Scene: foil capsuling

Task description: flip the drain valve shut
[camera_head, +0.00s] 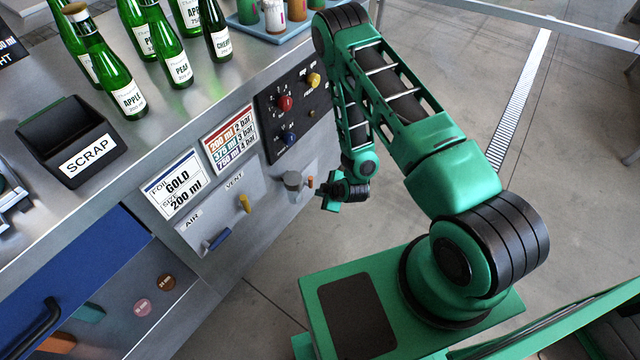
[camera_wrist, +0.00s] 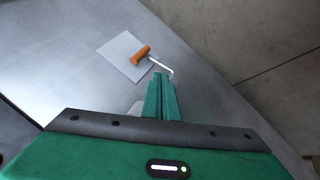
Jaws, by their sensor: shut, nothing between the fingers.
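The drain valve shows in the wrist view as an orange handle (camera_wrist: 141,53) on a thin pale stem in front of a light square plate (camera_wrist: 122,55). In the head view the small orange handle (camera_head: 311,182) is at the right end of the cabinet's front. My gripper (camera_wrist: 161,82) is shut and empty, its green fingers just below the stem in the wrist view, with the handle up and to their left. Whether the fingertips touch the stem I cannot tell. In the head view my gripper (camera_head: 331,205) is right of the handle and a little lower.
A dark knob panel (camera_head: 292,108) is above. Open floor (camera_head: 365,235) lies right of the cabinet.

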